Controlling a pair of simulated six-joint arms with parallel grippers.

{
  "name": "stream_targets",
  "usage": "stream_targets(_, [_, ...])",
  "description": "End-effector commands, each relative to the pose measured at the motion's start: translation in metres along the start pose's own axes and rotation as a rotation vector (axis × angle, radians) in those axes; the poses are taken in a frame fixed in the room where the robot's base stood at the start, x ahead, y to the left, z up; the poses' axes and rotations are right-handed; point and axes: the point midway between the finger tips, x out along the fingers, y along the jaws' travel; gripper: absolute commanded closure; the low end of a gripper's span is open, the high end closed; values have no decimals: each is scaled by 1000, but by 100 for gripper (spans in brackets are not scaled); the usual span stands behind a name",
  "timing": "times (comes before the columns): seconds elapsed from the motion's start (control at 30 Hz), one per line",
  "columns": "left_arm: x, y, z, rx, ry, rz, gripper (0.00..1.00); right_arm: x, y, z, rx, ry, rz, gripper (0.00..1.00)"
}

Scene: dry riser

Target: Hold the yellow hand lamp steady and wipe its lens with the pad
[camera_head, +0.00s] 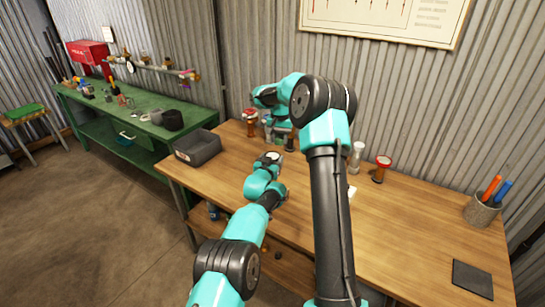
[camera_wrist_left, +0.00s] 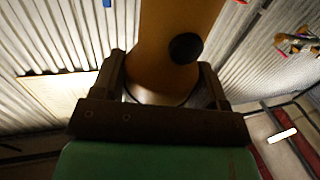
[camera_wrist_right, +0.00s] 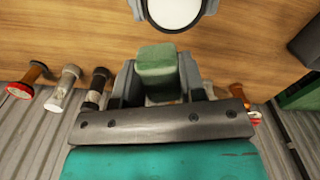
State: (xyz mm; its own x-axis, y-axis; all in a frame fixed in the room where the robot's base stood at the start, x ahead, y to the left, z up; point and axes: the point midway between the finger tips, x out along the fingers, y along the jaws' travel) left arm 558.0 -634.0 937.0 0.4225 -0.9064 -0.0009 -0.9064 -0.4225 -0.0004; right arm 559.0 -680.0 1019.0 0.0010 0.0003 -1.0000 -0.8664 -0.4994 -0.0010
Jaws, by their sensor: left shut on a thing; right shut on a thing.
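In the left wrist view my left gripper (camera_wrist_left: 162,68) is shut around a yellow cylinder with a black button, the hand lamp (camera_wrist_left: 170,30). In the right wrist view my right gripper (camera_wrist_right: 159,68) is shut on a green block, the pad (camera_wrist_right: 156,72). A white disc in a grey ring, apparently the lamp's lens (camera_wrist_right: 174,10), lies just beyond the pad, with a strip of tabletop showing between them. In the head view both grippers are over the table's left part; the pad is hidden there, and I cannot make out the yellow body.
A dark open bin (camera_head: 200,148) stands at the wooden table's (camera_head: 420,215) left end. Red-capped (camera_head: 380,168) and pale (camera_head: 358,155) cylinders stand along the back. A pen cup (camera_head: 482,210) and a black mat (camera_head: 472,280) are at the right. The table's right-middle is clear.

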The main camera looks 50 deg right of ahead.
Motion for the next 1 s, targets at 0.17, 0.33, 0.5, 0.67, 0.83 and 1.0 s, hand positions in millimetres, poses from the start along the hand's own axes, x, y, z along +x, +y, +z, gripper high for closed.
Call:
stream_targets(0.17, [0,0,-1,0,2,0,66,1,8,-15,1,1,0,88])
stream_targets(0.33, [0,0,-1,0,2,0,66,1,16,-29,1,1,0,88])
stream_targets(0.5, [0,0,-1,0,2,0,66,0,22,-39,1,1,0,88])
stream_targets(0.67, [0,0,-1,0,2,0,66,0,23,-40,-1,0,0,88])
stream_targets(0.83, [0,0,-1,0,2,0,66,0,23,-40,-1,0,0,88])
stream_targets(1.0, [0,0,-1,0,2,0,66,0,23,-40,-1,1,0,88])
